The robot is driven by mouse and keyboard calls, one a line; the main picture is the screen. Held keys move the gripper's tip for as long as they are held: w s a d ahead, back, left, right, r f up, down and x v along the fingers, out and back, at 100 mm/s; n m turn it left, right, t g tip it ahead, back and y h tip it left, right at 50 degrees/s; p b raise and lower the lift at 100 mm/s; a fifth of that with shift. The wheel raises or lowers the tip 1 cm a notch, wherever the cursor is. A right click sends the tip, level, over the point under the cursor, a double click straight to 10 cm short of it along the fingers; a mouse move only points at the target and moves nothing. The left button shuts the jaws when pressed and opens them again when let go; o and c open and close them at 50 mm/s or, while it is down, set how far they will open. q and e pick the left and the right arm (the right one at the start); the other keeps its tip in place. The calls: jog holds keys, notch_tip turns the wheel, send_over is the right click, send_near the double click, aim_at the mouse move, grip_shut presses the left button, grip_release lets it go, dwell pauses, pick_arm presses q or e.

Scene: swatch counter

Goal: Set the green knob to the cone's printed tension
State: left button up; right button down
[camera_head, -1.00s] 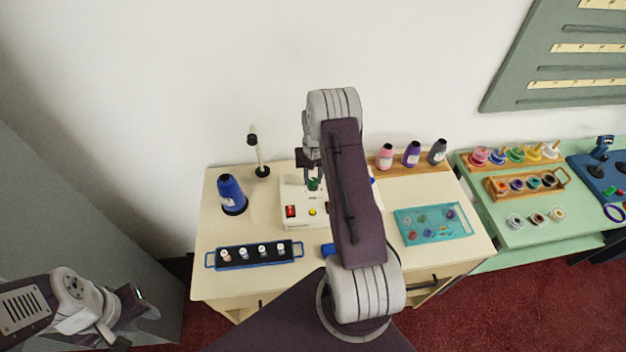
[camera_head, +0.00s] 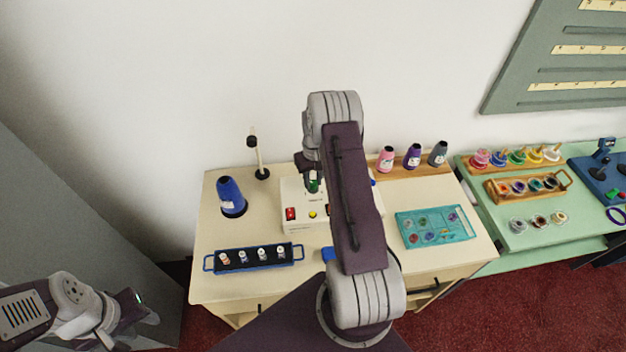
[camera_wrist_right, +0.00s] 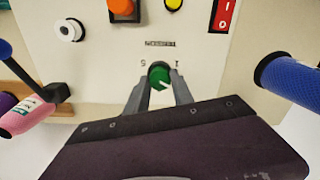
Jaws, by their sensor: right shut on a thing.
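The green knob (camera_wrist_right: 159,75) is on the white machine (camera_wrist_right: 100,60) in the right wrist view, between a printed 5 and 1, with a pale pointer line. My right gripper (camera_wrist_right: 160,88) is shut on the knob, one finger on each side. In the head view the knob (camera_head: 313,184) shows small beside my right arm, which hides much of the machine. A blue cone (camera_head: 230,193) stands on the table left of the machine; its label is too small to read. My left gripper (camera_head: 135,318) is at the lower left, away from the table; its jaws are unclear.
A blue rack (camera_head: 235,262) with several small spools stands front left on the table. A teal tray (camera_head: 437,238) lies on the right. Several cones, including a pink one (camera_head: 386,158), stand on a wooden shelf behind.

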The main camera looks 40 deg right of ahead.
aim_at(313, 182)
jog(key=c, duration=1.1)
grip_release()
jog(key=shift+r, duration=0.4)
notch_tip(313, 182, up, 8)
jog(key=b, duration=0.2)
jog(key=shift+r, duration=0.15)
